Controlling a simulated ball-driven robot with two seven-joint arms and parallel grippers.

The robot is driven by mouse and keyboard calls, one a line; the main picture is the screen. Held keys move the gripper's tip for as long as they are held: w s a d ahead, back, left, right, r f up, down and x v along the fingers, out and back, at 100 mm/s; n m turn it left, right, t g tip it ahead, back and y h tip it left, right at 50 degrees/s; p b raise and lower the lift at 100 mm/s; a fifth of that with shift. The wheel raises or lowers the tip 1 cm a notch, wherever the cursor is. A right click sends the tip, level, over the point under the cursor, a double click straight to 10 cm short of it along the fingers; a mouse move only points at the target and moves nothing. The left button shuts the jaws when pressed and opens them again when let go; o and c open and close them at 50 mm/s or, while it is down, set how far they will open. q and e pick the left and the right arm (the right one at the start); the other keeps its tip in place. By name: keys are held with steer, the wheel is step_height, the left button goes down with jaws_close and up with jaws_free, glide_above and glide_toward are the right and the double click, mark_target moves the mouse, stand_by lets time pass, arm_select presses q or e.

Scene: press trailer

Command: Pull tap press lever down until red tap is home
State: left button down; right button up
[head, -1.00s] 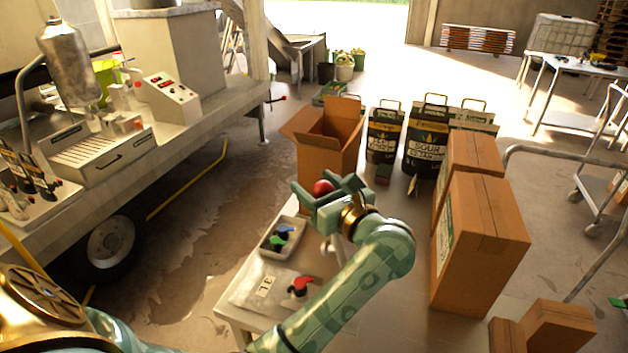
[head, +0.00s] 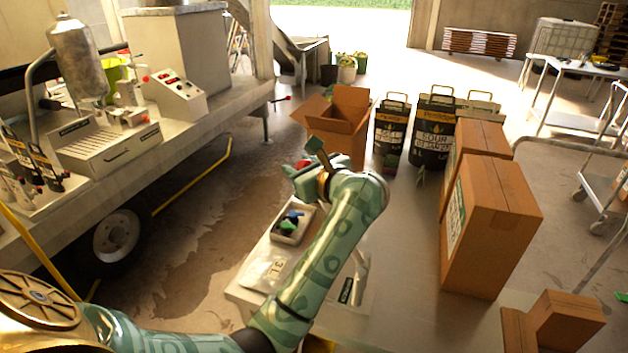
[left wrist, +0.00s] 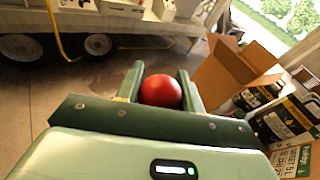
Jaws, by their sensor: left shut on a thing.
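My left gripper (head: 308,166) is shut on a round red knob (head: 300,163). In the left wrist view, the red knob (left wrist: 161,91) sits between the two green fingers. The lever rod is hidden, so its tilt cannot be told. A grey upright part (head: 358,268), perhaps of the tap press, shows just right of my forearm above the low white bench (head: 238,288). A flat plate with a dark label (head: 346,290) lies below it. The red tap is not visible; my forearm covers part of the bench. My right gripper is not in view.
A tray (head: 277,239) holds blue and green taps beside a clear 3L bag (head: 265,272). An open carton (head: 345,125) stands beyond the gripper. Tall closed cartons (head: 490,225) stand to the right. The trailer deck (head: 225,110) runs along the left.

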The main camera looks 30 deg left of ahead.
arm_select(q)
steer(key=s+a+f+n+h+b, duration=0.1)
steer(key=a+f+h+b, duration=0.2)
steer(key=a+f+b, duration=0.3)
steer(key=s+a+f+n+h+b, duration=0.2)
steer(key=a+f+h+b, duration=0.2)
steer(key=f, duration=1.1)
steer(key=shift+a+f+h+b, duration=0.3)
steer(key=shift+a+b, duration=0.9)
steer(key=shift+b, duration=0.25)
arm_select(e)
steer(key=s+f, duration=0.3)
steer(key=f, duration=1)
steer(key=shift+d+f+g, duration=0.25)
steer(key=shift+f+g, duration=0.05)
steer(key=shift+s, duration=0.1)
arm_select(q)
steer(key=c, duration=0.9)
jaws_free()
steer(key=shift+w+r, duration=0.1)
